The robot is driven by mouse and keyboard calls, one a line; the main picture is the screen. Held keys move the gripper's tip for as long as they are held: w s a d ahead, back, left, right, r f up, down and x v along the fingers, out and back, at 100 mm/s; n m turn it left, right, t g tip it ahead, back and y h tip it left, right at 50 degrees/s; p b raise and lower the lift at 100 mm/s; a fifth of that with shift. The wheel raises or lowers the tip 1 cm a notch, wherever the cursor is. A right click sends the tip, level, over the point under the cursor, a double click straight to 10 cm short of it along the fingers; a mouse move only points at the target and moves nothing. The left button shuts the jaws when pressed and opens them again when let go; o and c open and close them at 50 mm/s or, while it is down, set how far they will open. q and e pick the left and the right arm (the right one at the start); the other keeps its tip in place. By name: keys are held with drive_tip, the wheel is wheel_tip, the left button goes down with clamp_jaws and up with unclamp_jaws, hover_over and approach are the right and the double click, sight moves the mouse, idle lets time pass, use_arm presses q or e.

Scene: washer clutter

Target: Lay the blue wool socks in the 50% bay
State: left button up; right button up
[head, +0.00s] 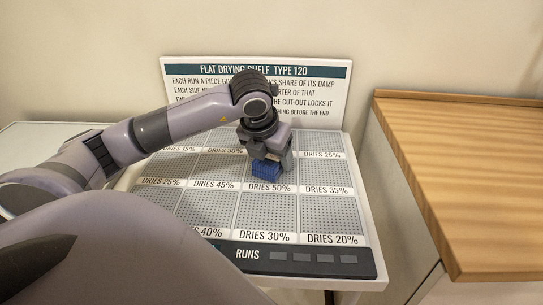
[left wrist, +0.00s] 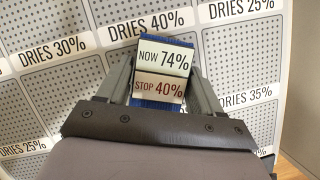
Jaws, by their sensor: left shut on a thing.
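The blue wool socks (head: 266,169) show as a small blue bundle under my left gripper (head: 272,157). In the left wrist view the socks (left wrist: 155,103) sit between the two fingers and carry a tag reading NOW 74%, STOP 40%. My left gripper (left wrist: 162,85) is shut on them. The 50% bay (head: 284,178) is in the middle row, third column, with its DRIES 50% label below it. The socks are over this bay and cover much of it; I cannot tell whether they touch its surface. My right gripper is not in view.
The drying shelf (head: 366,235) has a grid of perforated bays, all visible ones empty. A dark RUNS panel (head: 290,257) lines its front edge. An instruction sign (head: 310,95) stands behind. A wooden counter (head: 460,170) is at the right.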

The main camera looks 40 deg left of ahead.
use_arm(q)
drive_tip(key=shift+f, duration=0.2)
drive_tip(key=o, duration=1.2)
drive_tip(key=shift+r, duration=0.1)
drive_tip(key=shift+c, duration=0.2)
drive_tip(key=shift+r, duration=0.1)
drive_tip(key=shift+r, duration=0.25)
drive_tip(key=p+v, duration=0.1)
drive_tip(key=v, duration=1)
drive_tip(key=shift+r+p, duration=0.3)
drive_tip(key=shift+s, duration=0.15)
